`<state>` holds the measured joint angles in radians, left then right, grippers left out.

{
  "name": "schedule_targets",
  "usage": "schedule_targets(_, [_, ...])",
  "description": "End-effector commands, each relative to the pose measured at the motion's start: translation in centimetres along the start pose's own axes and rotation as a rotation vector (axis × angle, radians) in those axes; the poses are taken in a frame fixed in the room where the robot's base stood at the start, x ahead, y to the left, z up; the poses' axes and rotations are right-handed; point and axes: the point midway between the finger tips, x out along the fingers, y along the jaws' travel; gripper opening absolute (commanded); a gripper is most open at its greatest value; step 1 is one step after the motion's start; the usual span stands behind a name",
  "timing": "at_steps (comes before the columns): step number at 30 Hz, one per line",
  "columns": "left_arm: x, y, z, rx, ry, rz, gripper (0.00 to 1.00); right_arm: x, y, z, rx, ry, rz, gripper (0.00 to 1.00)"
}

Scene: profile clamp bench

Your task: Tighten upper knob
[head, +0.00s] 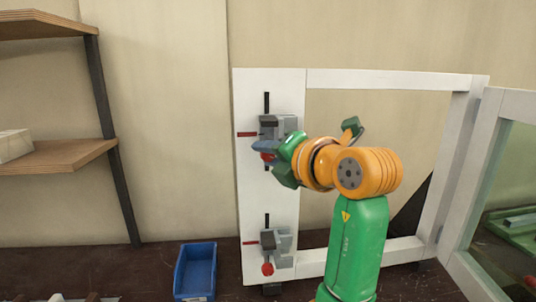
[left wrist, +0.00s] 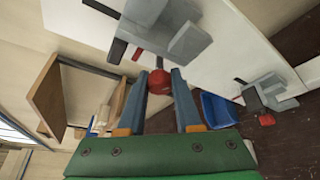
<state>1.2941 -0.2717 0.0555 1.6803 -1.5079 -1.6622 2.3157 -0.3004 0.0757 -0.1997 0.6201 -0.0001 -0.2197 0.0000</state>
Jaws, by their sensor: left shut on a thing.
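The upper clamp (head: 285,126) is a grey block on the white upright board (head: 250,190), beside a dark vertical slot and a red mark. Its red upper knob (head: 267,157) shows only partly in the head view, behind my left gripper (head: 262,150). In the left wrist view the upper knob (left wrist: 160,82) sits between the two blue-grey fingertips of my left gripper (left wrist: 160,76), which is shut on it. The lower clamp (head: 281,246) with its red lower knob (head: 267,269) is below on the same board and free of any gripper. My right gripper is not in view.
A blue bin (head: 195,272) stands on the dark bench left of the board. Wooden shelves (head: 60,156) are at the left. The white frame (head: 390,80) extends right around my left arm, with another framed panel (head: 490,170) beside it.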

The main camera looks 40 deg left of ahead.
Motion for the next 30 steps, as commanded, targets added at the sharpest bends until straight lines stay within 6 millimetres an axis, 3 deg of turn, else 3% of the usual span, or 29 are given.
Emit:
schedule_targets(11, [0.1,-0.2,-0.2,0.112,-0.003,0.054,0.0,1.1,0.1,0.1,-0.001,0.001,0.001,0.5])
schedule_targets(30, [0.1,-0.3,-0.3,0.64,-0.022,0.304,0.0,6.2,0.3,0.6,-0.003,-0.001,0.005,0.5])
